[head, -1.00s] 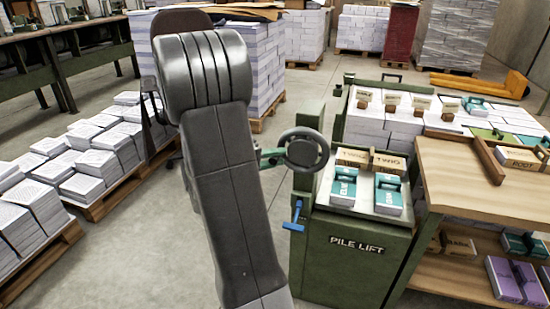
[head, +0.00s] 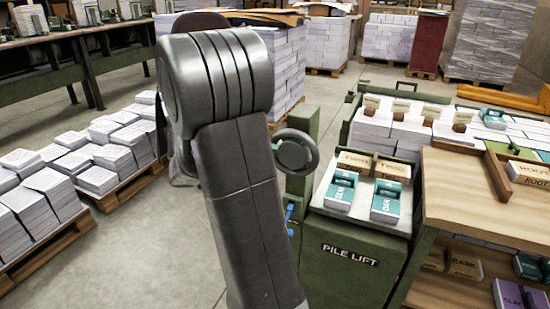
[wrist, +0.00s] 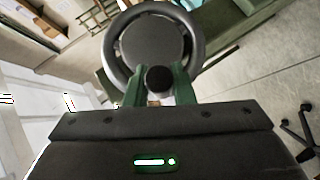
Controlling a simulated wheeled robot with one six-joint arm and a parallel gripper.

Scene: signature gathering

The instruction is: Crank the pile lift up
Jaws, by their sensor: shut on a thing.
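The green pile lift (head: 350,275) stands right of my arm in the head view. Green-and-white book blocks marked ELK (head: 341,190) and OAK (head: 385,203) lie on its top. A grey handwheel (head: 313,157) is at its left side, and it fills the upper middle of the wrist view (wrist: 155,35). My gripper (wrist: 159,80) has its green fingers on both sides of the wheel's dark knob (wrist: 158,77) and is shut on it. In the head view my arm hides most of the gripper. A blue lever (head: 290,213) shows below the wheel, partly hidden.
A wooden bench (head: 465,190) with a lower shelf stands close on the right. Pallets of paper stacks (head: 65,165) lie on the left floor. A tall stack (head: 290,65) stands behind my arm. Bare concrete floor (head: 135,245) lies to the left.

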